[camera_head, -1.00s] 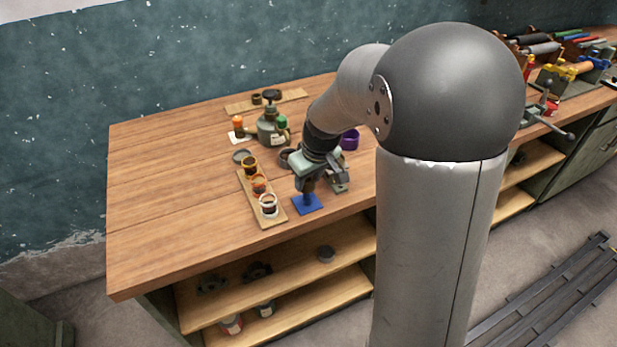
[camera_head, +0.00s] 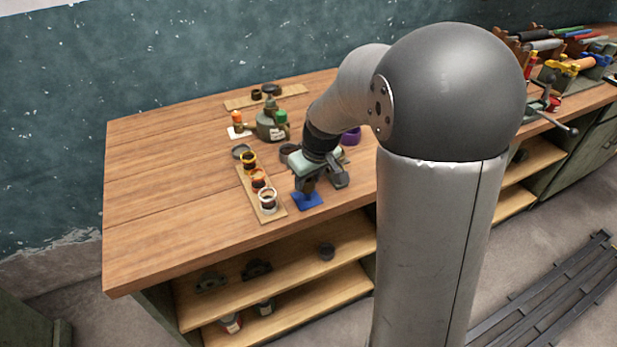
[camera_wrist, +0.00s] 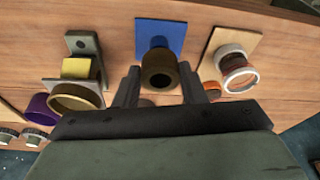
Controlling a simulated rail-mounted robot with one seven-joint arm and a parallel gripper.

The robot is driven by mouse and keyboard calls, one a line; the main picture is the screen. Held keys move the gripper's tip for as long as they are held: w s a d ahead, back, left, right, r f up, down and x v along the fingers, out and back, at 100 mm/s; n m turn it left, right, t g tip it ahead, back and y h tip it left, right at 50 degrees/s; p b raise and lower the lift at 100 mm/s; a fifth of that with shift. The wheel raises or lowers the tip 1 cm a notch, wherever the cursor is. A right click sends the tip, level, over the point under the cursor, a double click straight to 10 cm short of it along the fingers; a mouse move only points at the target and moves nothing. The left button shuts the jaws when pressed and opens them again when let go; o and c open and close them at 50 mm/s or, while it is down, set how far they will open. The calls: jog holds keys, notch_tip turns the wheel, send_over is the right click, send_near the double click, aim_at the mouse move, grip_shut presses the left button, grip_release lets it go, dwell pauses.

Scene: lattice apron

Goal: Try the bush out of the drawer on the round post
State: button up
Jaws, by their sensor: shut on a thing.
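My gripper (camera_wrist: 165,88) is shut on a dark brown bush (camera_wrist: 158,72), a short hollow cylinder held between the two fingers in the wrist view. Behind the bush is a blue square plate (camera_wrist: 161,30) with a short blue-grey post (camera_wrist: 159,42) standing on it. The bush hides most of the post, and I cannot tell whether it is around the post or just short of it. In the head view my gripper (camera_head: 307,186) is right above the blue plate (camera_head: 307,201), near the table's front edge; the bush is not clear there.
A wooden board (camera_head: 246,190) with several ringed posts stands close to the left. A green oil can (camera_head: 267,125) stands further back. The table's left part is clear.

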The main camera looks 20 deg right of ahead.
jog(key=shift+f+b, duration=0.45)
jog(key=shift+f, duration=0.1)
jog(key=o, duration=1.2)
jog(key=shift+c, duration=0.2)
jog(key=v, duration=1.7)
jog(key=s+a+f+m+g, duration=0.1)
jog(key=s+f+m, duration=0.1)
jog(key=s+f, duration=0.5)
jog(key=s+a+f+m+g+h, duration=0.1)
jog(key=s+f+m, duration=0.1)
jog(key=s+f, duration=0.5)
jog(key=s, duration=0.6)
jog(key=shift+s+a+g+b, duration=0.3)
jog(key=shift+a+b, duration=0.05)
jog(key=shift+a, duration=0.05)
